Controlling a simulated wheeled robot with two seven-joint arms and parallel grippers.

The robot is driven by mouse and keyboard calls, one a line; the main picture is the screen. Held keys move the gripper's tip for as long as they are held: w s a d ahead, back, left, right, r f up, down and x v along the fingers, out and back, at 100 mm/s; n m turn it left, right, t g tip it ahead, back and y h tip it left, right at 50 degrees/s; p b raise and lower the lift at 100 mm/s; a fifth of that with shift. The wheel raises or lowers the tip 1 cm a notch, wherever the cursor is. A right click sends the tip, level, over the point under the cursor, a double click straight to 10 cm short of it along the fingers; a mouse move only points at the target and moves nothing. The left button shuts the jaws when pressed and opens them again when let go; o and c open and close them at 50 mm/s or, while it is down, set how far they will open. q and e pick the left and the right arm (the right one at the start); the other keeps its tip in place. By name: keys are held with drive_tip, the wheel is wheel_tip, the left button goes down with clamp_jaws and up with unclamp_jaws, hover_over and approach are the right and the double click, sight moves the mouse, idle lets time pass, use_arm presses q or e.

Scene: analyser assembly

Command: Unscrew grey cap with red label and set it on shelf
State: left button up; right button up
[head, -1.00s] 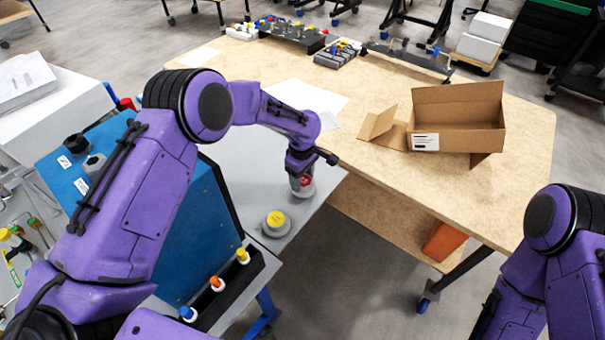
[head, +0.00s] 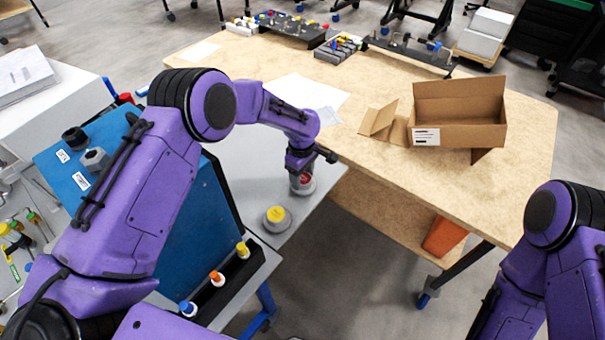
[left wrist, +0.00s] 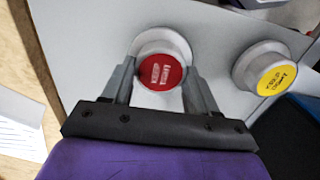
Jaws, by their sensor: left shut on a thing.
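The grey cap with the red label (left wrist: 160,70) sits on the grey shelf surface, between the fingers of my left gripper (left wrist: 162,90). In the head view the gripper (head: 300,180) points down over the cap (head: 303,186), at the shelf's far right end. The left gripper is shut on the cap, a finger on each side. What lies under the cap is hidden. A similar grey cap with a yellow label (head: 277,219) stands apart on the grey shelf (head: 305,218); it also shows in the left wrist view (left wrist: 270,72). My right gripper is out of view; only its arm shows.
A blue box-shaped machine (head: 187,235) stands left of the shelf, with a black rack (head: 230,285) of colored-cap vials in front. A wooden table (head: 400,185) behind holds an open cardboard box (head: 458,125) and papers. The floor below the shelf's right edge is open.

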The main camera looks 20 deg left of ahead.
use_arm(q)
drive_tip(key=o, duration=1.5)
wheel_tip(320, 180, up, 7)
drive_tip(key=p, duration=0.6)
drive_tip(key=shift+r+p, duration=0.1)
drive_tip(key=shift+p, duration=0.3)
